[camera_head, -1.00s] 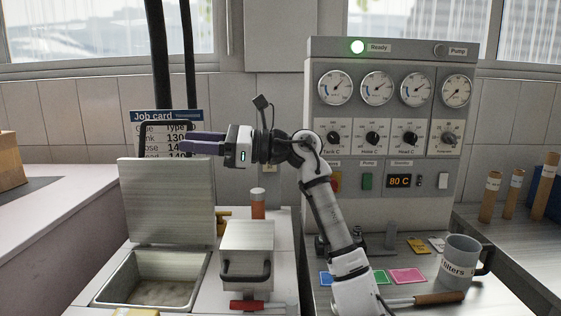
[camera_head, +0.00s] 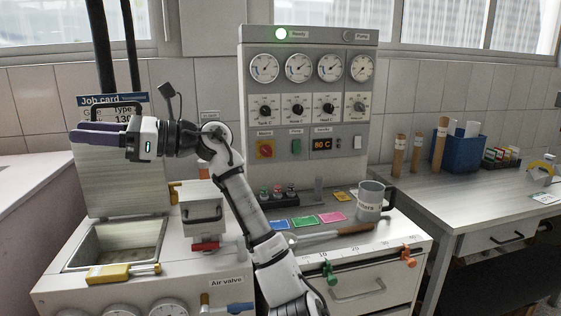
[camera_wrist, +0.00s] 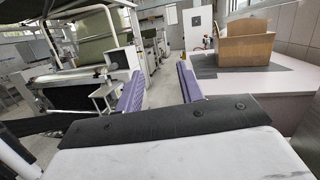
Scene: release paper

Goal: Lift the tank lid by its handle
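The tank lid (camera_head: 125,188) is a grey metal plate standing upright at the back edge of the open tank (camera_head: 72,262). A black loop handle (camera_head: 114,106) shows above the lid's top edge, partly hidden by my gripper. My gripper (camera_head: 98,133) has purple fingers pointing left, level with the top of the lid and overlapping it in the head view. In the wrist view its two fingers (camera_wrist: 160,85) are spread apart with nothing between them. I cannot tell whether the fingers touch the lid or handle.
A small lidded box (camera_head: 203,217) stands right of the tank. A yellow tool (camera_head: 120,273) lies in front. The control panel (camera_head: 310,100) rises behind my arm. A cardboard box (camera_wrist: 245,45) shows in the wrist view.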

